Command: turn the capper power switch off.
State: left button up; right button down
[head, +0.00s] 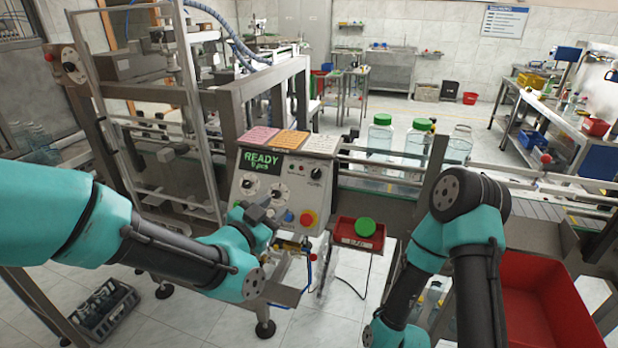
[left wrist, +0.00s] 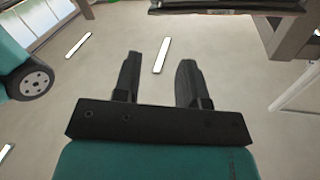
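The capper control panel (head: 285,185) has a sloped light-grey face with a green READY display (head: 262,161). It carries two dials, a black rotary knob (head: 317,173) at its upper right, a blue button (head: 289,216) and a red mushroom button (head: 308,218). I cannot tell which control is the power switch, or its position. My left gripper (head: 259,212) is in front of the panel's lower left part and hides some of it. In the left wrist view, its two fingers (left wrist: 158,75) are apart with nothing between them. My right gripper is not visible.
A small red tray (head: 357,242) with a green cap (head: 365,227) sits right of the panel. Coloured pads (head: 290,139) lie along its top. Green-capped jars (head: 380,133) stand on the conveyor behind. A large red bin (head: 548,310) is at the lower right.

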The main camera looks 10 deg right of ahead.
aim_at(315, 171)
pick_arm(q)
jog(key=x, duration=1.7)
jog(key=shift+w, duration=0.15)
